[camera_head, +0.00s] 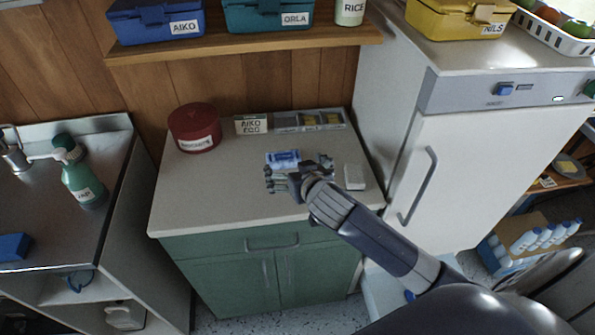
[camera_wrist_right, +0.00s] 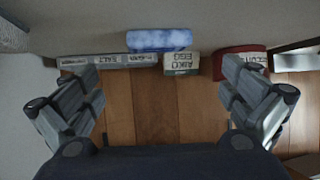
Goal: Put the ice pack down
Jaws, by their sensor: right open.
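The ice pack (camera_head: 283,157) is a small blue block lying on the pale counter top (camera_head: 215,205). It also shows in the right wrist view (camera_wrist_right: 158,39), beyond the fingers and roughly centred between them, with nothing gripping it. My right gripper (camera_head: 284,182) is open and empty, on the near side of the ice pack and low over the counter; its fingers stand wide apart in the right wrist view (camera_wrist_right: 163,85). In the head view the hand comes close to the pack's near edge; whether they touch, I cannot tell. My left gripper is not in view.
Behind the pack stand a red tin (camera_head: 194,128), an egg box (camera_head: 251,125) marked AIKO EGG and a grey compartment tray (camera_head: 310,128). A small white block (camera_head: 354,177) lies to the right. A fridge (camera_head: 465,150) stands right of the counter. The counter's left front is clear.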

